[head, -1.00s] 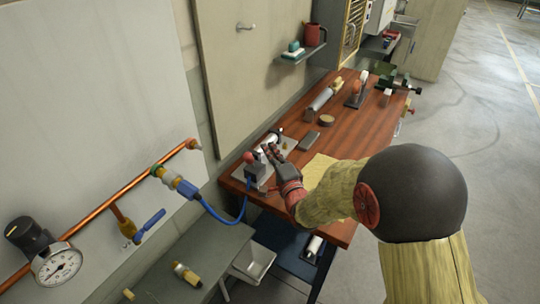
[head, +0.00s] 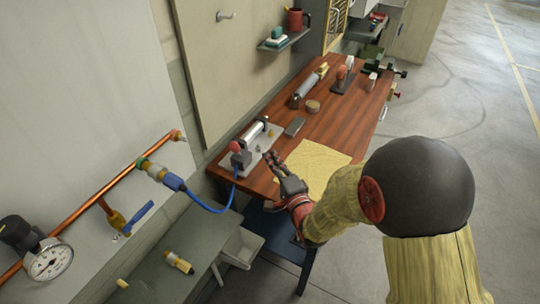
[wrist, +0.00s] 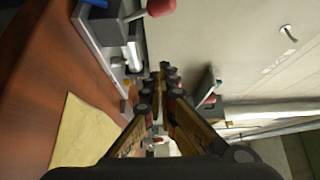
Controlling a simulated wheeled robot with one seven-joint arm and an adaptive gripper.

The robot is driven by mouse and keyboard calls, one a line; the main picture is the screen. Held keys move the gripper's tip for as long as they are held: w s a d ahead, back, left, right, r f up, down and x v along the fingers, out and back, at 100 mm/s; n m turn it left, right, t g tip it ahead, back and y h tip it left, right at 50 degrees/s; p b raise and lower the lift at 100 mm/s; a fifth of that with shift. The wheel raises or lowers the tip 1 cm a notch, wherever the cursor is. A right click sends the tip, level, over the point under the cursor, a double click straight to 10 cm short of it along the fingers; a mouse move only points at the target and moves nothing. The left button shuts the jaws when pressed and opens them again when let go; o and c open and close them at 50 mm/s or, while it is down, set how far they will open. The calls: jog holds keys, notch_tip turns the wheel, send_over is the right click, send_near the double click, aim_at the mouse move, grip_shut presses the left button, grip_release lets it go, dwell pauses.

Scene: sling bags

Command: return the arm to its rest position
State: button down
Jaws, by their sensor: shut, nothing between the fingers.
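My gripper (head: 272,160) is shut and empty in the head view. It is above the near left edge of the wooden workbench (head: 345,118), beside a yellow cloth (head: 318,165). In the wrist view the fingers of my gripper (wrist: 165,72) are together at the middle, with nothing between them. A grey plate with a metal cylinder (head: 251,133) and a red-knobbed lever (head: 235,147) lies just beyond the gripper on the bench. The red knob also shows at the top of the wrist view (wrist: 161,8).
A blue hose (head: 205,206) runs from a copper pipe (head: 82,212) to the plate. A shelf (head: 285,40) with a red mug (head: 297,20) hangs on the wall. A grey low bench (head: 205,235) stands at the lower left. The floor at the right (head: 470,110) is clear.

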dwell(0.3)
jog(key=s+d+r+n+g+h, duration=0.5)
jog(key=s+d+r+n, duration=0.15)
jog(key=d+r, duration=0.2)
jog(key=s+d+r+n+g, duration=0.1)
jog(key=s+d+n+g, duration=0.1)
jog(key=s, duration=1)
jog(key=s+d+r+n+g+h, duration=0.1)
jog(key=s+d+n+g, duration=0.2)
jog(key=s, duration=0.9)
jog(key=shift+s+r+n+g, duration=0.2)
jog(key=shift+n+g, duration=0.6)
jog(key=shift+n, duration=0.45)
